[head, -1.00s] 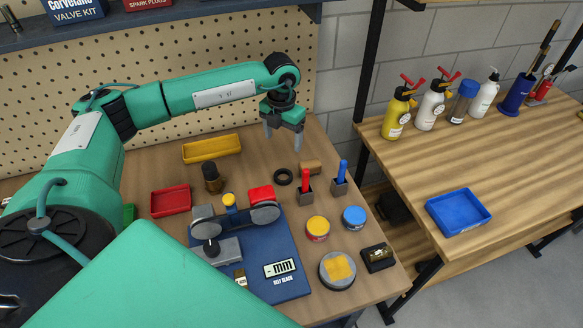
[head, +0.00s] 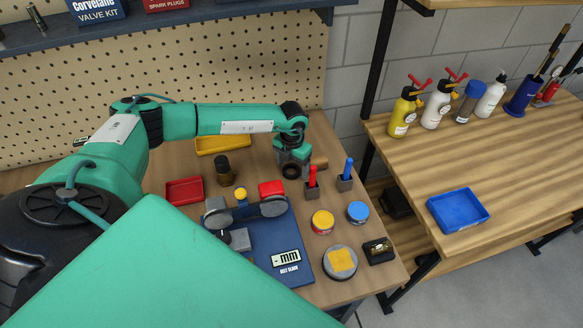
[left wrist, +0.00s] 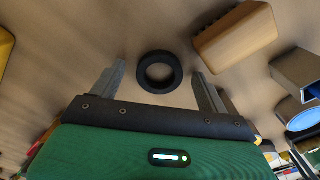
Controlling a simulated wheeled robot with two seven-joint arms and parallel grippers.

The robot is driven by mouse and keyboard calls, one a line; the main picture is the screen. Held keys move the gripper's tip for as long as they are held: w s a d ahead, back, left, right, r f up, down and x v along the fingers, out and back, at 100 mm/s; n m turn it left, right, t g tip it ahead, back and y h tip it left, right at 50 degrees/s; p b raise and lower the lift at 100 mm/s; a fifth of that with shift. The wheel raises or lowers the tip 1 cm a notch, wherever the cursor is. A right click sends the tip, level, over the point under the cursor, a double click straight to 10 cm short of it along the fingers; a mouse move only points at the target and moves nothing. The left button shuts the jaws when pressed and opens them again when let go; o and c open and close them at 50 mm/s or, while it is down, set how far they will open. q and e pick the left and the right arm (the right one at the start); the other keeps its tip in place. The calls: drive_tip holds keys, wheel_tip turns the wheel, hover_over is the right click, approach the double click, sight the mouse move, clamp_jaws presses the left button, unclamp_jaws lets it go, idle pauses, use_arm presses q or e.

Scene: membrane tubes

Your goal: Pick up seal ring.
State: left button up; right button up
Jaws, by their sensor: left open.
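The seal ring (left wrist: 159,72) is a black ring lying flat on the wooden table. In the left wrist view it lies ahead of and between the two grey fingers of my left gripper (left wrist: 159,80), apart from both. The fingers are spread and nothing is held. In the head view the left gripper (head: 291,172) hangs low over the table, and the ring (head: 291,171) shows at its fingers, partly covered. My right gripper is in neither view.
A tan block (left wrist: 235,38) lies right of the ring. Red (head: 312,182) and blue (head: 346,176) handled items stand in grey holders nearby. A yellow tray (head: 222,145) lies behind left.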

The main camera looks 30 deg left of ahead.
use_arm(q)
drive_tip(key=shift+f, duration=0.25)
drive_tip(key=c, duration=1.1)
drive_tip(key=shift+o, duration=0.2)
drive_tip(key=shift+r, duration=0.1)
